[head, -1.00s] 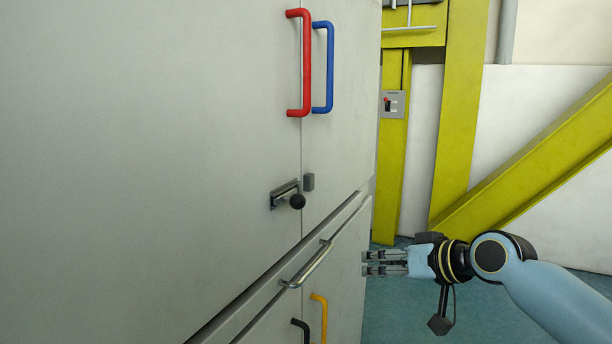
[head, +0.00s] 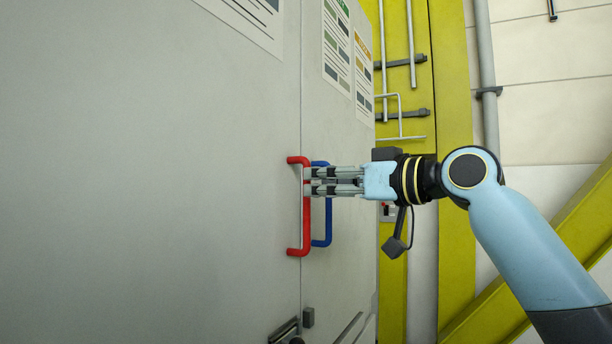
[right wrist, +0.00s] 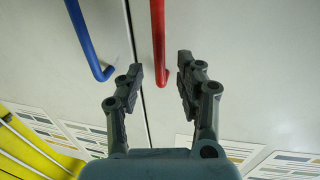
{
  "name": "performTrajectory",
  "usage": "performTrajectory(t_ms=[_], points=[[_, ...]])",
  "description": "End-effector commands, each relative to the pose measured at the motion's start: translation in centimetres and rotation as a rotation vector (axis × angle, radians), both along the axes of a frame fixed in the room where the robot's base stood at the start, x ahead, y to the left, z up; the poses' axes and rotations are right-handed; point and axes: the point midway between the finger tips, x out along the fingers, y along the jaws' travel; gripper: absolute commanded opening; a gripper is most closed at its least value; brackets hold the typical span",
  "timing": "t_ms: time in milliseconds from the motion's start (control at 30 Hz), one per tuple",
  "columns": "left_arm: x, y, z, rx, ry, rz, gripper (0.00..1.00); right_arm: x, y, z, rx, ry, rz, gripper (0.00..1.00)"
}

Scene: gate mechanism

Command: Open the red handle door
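The red handle (head: 305,230) is a vertical bar on the left grey door (head: 200,180), close to the door seam. My right gripper (head: 308,181) comes in from the right and reaches across the blue handle to the upper part of the red handle. In the right wrist view its two fingers (right wrist: 160,68) are apart, with the end of the red handle (right wrist: 158,35) showing between the tips. I see no clear contact on either side. The fingers hide a short part of the red bar in the head view. My left gripper is not in view.
The blue handle (head: 328,222) is beside the red one on the right door, also seen in the right wrist view (right wrist: 84,38). A latch (head: 285,330) shows low at the seam. Yellow beams (head: 452,200) stand at the right.

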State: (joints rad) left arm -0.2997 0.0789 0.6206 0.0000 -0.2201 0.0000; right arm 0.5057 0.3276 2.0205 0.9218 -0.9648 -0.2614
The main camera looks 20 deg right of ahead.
Motion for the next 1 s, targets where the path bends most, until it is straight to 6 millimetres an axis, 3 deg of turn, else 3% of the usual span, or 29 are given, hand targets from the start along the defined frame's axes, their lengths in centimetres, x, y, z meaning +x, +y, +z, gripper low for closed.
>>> performTrajectory(t_ms=[233, 600, 900, 1000], points=[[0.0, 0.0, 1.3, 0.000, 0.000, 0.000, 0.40, 3.0, 2.0, 0.1, 0.001, 0.002, 0.000, 0.36], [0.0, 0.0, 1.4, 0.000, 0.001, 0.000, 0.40, 3.6, 2.4, -0.1, -0.002, 0.001, 0.000, 0.36], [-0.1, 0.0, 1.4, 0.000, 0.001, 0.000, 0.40, 3.6, 2.4, -0.1, -0.002, 0.001, 0.000, 0.00], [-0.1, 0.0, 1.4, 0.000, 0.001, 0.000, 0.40, 3.6, 2.4, -0.1, -0.002, 0.001, 0.000, 0.00]])
